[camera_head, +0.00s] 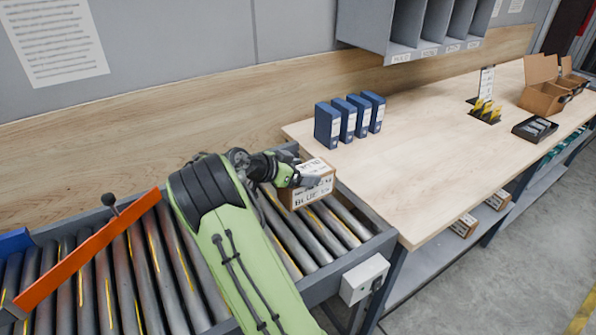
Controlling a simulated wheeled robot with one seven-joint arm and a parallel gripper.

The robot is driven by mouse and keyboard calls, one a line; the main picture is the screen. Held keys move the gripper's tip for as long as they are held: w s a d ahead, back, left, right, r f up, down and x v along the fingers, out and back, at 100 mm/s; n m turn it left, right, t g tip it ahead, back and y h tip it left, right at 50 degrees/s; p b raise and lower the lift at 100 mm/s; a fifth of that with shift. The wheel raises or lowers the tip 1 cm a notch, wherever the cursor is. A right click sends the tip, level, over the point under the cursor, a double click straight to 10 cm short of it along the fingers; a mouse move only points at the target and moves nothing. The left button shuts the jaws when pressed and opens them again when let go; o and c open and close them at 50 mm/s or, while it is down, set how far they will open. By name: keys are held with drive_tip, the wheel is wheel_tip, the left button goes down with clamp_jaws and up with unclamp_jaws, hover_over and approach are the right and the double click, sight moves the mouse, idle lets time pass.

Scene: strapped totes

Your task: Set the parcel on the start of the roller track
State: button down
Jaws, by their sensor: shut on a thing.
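The parcel (315,189) is a small brown cardboard box with white labels and black lettering. It is at the right end of the roller track (313,251), over or on the rollers next to the wooden bench. My gripper (300,178) is at the parcel's left and upper side, shut on it. The fingertips are partly hidden by the box. The parcel looks roughly level; I cannot tell whether its underside touches the rollers. My green arm covers the middle of the track.
An orange bar (90,249) with a black knob crosses the track on the left. A grey control box (364,279) is on the track's near right edge. Several blue binders (349,117) stand on the bench (430,150). Rollers right of the parcel are clear.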

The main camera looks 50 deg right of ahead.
wheel_tip(320, 180, down, 4)
drive_tip(key=shift+f+b, duration=0.25)
drive_tip(key=shift+b, duration=0.2)
unclamp_jaws()
drive_tip(key=shift+s, duration=0.1)
drive_tip(key=s+a+r+n+t+y+p, duration=0.1)
drive_tip(key=a+r+n+t+y, duration=0.15)
drive_tip(key=a+r, duration=0.4)
drive_tip(key=a+r+n+t+y+p, duration=0.1)
drive_tip(key=a+r+n+y, duration=0.15)
drive_tip(key=a, duration=0.75)
drive_tip(key=s+a+r+n+t+y, duration=0.2)
drive_tip(key=s+a+n+t+y, duration=0.3)
drive_tip(key=s+a+n, duration=1)
drive_tip(key=s+a+y, duration=0.1)
drive_tip(key=s+a, duration=0.1)
drive_tip(key=a, duration=0.2)
drive_tip(key=shift+s+a+r+n+y, duration=0.25)
drive_tip(key=shift+a+r+n+y, duration=0.1)
drive_tip(key=shift+n+y, duration=0.05)
wheel_tip(320, 180, up, 3)
drive_tip(key=p, duration=0.3)
drive_tip(key=shift+r, duration=0.1)
